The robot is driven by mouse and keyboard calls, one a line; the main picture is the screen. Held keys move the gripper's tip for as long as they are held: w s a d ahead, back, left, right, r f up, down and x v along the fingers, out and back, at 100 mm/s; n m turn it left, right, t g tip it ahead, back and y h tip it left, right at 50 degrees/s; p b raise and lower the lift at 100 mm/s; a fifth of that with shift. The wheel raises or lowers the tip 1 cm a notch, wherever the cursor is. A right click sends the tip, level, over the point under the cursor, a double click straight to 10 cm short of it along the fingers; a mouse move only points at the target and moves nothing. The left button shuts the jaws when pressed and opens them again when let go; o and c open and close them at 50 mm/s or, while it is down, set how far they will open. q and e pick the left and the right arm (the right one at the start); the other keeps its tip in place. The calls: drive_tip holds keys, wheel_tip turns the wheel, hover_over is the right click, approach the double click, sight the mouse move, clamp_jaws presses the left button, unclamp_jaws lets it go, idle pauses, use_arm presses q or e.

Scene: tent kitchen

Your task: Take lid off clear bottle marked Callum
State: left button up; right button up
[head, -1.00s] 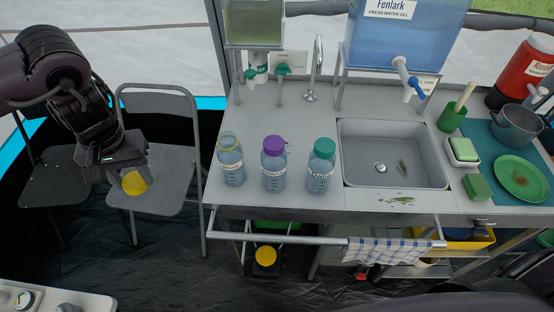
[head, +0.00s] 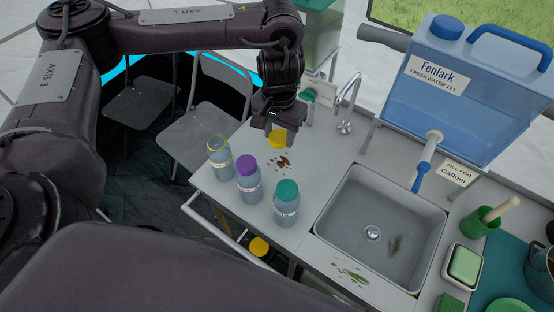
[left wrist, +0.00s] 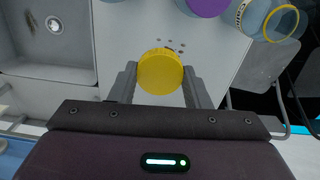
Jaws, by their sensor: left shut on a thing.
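My left gripper (head: 277,129) is shut on a yellow lid (head: 278,139), over the counter behind the bottles. The left wrist view shows the lid (left wrist: 160,72) between both fingers. Whether it touches the counter I cannot tell. Three clear bottles stand upright in a row: a lidless one (head: 221,166) with a yellow ring at its neck, one with a purple lid (head: 247,165), and one with a teal lid (head: 287,188). A card reading "Fill for Callum" (head: 456,172) stands under the blue water tank (head: 470,90). My right gripper is not in view.
Dark specks (head: 285,161) lie on the counter near the lid. The sink (head: 345,225) is right of the bottles, with a green smear (head: 350,273) in front. A tap (head: 346,105) stands behind. Two grey chairs (head: 205,128) stand left of the counter.

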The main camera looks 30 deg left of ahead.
use_arm(q)
drive_tip(key=shift+d+r+p, duration=0.15)
drive_tip(key=shift+r+p, duration=0.25)
drive_tip(key=shift+f, duration=0.2)
wheel_tip(320, 180, down, 8)
drive_tip(key=a+b, duration=0.1)
drive_tip(key=b, duration=0.4)
hover_over(277, 181)
wheel_tip(277, 181, down, 7)
drive_tip(key=shift+f, duration=0.8)
wheel_tip(277, 181, down, 4)
drive_tip(key=shift+r+b, duration=0.2)
drive_tip(key=shift+b, duration=0.9)
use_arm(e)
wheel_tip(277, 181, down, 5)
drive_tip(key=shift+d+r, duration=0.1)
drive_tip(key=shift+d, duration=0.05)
